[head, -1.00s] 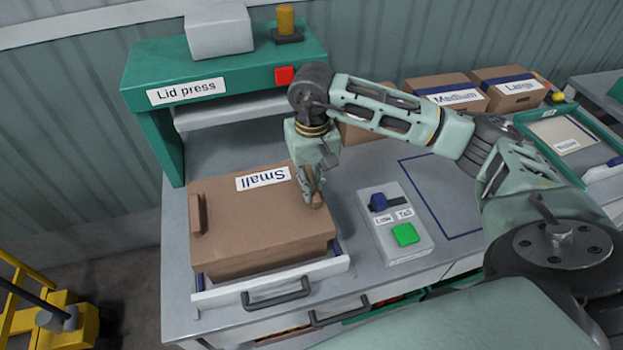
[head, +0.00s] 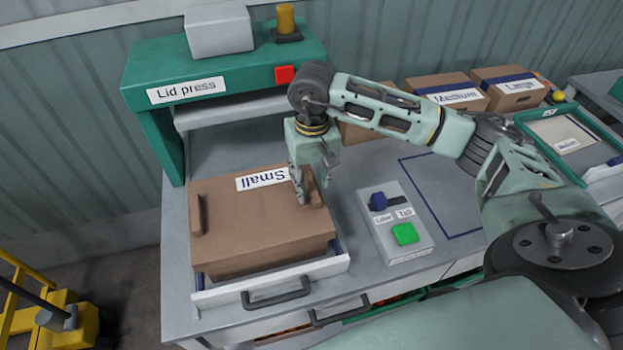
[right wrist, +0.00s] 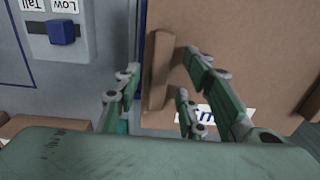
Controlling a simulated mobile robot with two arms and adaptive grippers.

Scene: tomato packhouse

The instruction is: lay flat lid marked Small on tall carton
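The brown flat lid marked Small (head: 255,220) lies level over a brown carton body (head: 265,262) at the press; how closely they meet is hard to see. The lid has an upright grip strip at its left and another at its right (head: 313,188). My right gripper (head: 306,190) is at the right strip, its near finger in front of the label's end. In the right wrist view my right gripper (right wrist: 160,95) is open, with the strip (right wrist: 158,70) showing between its spread fingers. My left gripper is not in view.
The green lid press (head: 230,70) stands behind the carton, which sits in a pale drawer-like tray (head: 270,290). A control box (head: 398,230) with a blue knob near Low and a green button is to the right. Medium (head: 450,92) and Large (head: 510,88) cartons stand further back.

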